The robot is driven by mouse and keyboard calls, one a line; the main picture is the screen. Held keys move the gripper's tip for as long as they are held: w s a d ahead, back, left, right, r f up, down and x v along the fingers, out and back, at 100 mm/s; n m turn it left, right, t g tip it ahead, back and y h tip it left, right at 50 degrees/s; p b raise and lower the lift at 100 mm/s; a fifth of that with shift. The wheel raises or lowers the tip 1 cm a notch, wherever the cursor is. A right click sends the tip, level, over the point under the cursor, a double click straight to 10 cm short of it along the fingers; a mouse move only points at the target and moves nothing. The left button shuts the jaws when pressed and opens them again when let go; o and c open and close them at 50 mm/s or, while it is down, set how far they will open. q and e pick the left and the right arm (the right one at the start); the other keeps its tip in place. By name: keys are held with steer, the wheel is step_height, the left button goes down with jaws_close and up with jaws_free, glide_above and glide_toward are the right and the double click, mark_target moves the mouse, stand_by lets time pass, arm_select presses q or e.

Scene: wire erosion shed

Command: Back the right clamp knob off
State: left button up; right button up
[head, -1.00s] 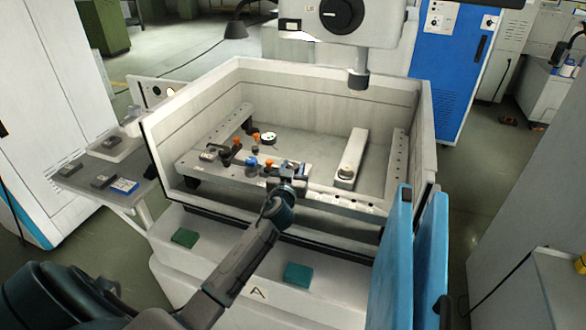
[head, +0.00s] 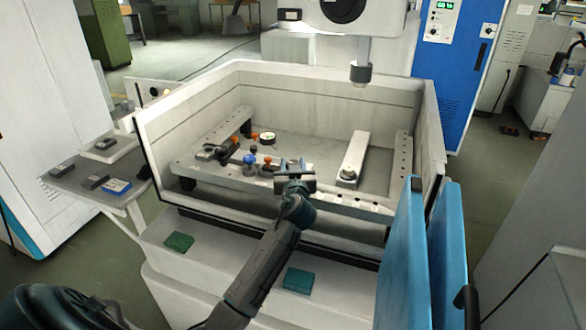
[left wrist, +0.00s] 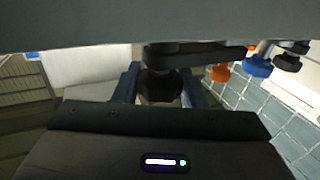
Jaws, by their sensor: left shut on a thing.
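A black knob (left wrist: 160,86) shows in the left wrist view between the two fingers of my left gripper (left wrist: 160,92), which is shut on it. A dark flat clamp bar (left wrist: 205,55) runs right from above the knob. In the head view my left gripper (head: 292,168) is at the near rail of the tank, over the right part of the fixture, and hides the knob there. A blue knob (head: 249,159) and orange knobs (head: 252,149) stand to its left; blue (left wrist: 258,66) and orange (left wrist: 221,73) ones also show in the left wrist view. My right gripper is out of view.
The open tank (head: 290,85) has raised walls around the fixture. A pale bar (head: 353,155) lies to the right inside it, below the machine head (head: 360,72). Blue door panels (head: 400,250) stand at front right. A side shelf (head: 75,182) holds small blocks.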

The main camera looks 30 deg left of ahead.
arm_select(q)
steer(key=o, duration=1)
steer(key=shift+c, duration=0.2)
steer(key=shift+s+d, duration=0.1)
steer(key=shift+s+d+f, duration=0.15)
steer(key=shift+s+d, duration=0.05)
steer(key=shift+s, duration=0.05)
steer(key=b+v, duration=0.3)
steer(key=v, duration=0.7)
